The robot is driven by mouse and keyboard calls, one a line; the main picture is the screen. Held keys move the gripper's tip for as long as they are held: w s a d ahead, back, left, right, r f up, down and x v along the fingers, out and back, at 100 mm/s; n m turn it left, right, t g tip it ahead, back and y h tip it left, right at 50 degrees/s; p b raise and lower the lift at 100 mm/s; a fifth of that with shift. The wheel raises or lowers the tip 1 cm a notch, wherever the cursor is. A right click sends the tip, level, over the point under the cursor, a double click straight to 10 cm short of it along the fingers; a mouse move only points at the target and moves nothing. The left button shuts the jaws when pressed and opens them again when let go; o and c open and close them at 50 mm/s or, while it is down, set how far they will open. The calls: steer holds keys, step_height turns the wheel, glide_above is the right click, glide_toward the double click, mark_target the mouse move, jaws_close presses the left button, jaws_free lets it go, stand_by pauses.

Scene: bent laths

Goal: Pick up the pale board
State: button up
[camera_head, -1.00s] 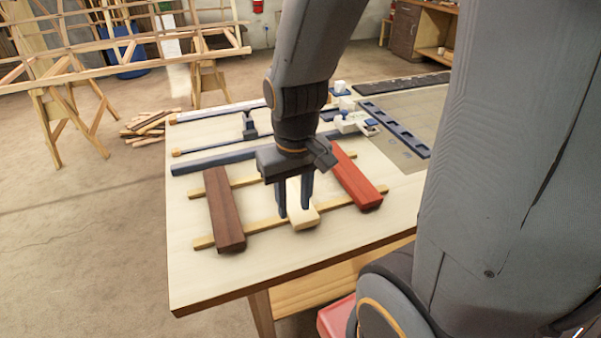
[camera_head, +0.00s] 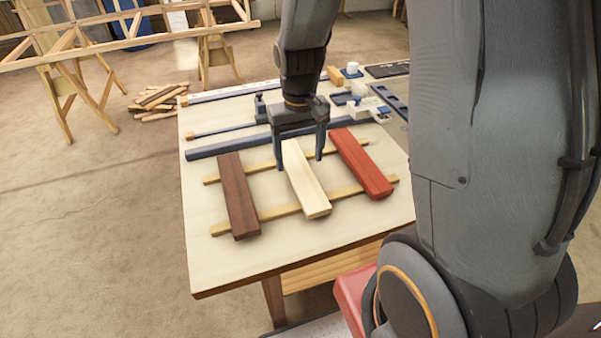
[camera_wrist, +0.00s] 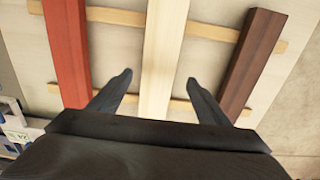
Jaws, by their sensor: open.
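The pale board (camera_head: 309,192) lies across two thin wooden strips on the table, between a dark brown board (camera_head: 238,198) and a red board (camera_head: 362,165). My gripper (camera_head: 300,165) is over the far part of the pale board with its fingers apart, one on each side of the board. In the wrist view the pale board (camera_wrist: 163,55) runs between the two open fingertips, with a gap on both sides. I cannot tell how far the fingertips are above the strips. The gripper body hides the board's far end.
The thin strips (camera_head: 275,212) lie under all three boards. Behind them are a dark blue bar (camera_head: 228,146), clamps and small white and blue items. The table's front left area (camera_head: 215,262) is bare. A wood pile (camera_head: 158,100) lies on the floor.

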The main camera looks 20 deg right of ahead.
mark_target(300, 171)
steer(key=shift+d+f+p, duration=0.15)
steer(key=shift+f+p, duration=0.45)
steer(key=shift+f, duration=1.6)
steer(key=c, duration=1.3)
steer(key=shift+o, duration=0.2)
steer(key=shift+w+r, duration=0.1)
steer(key=shift+r, duration=0.05)
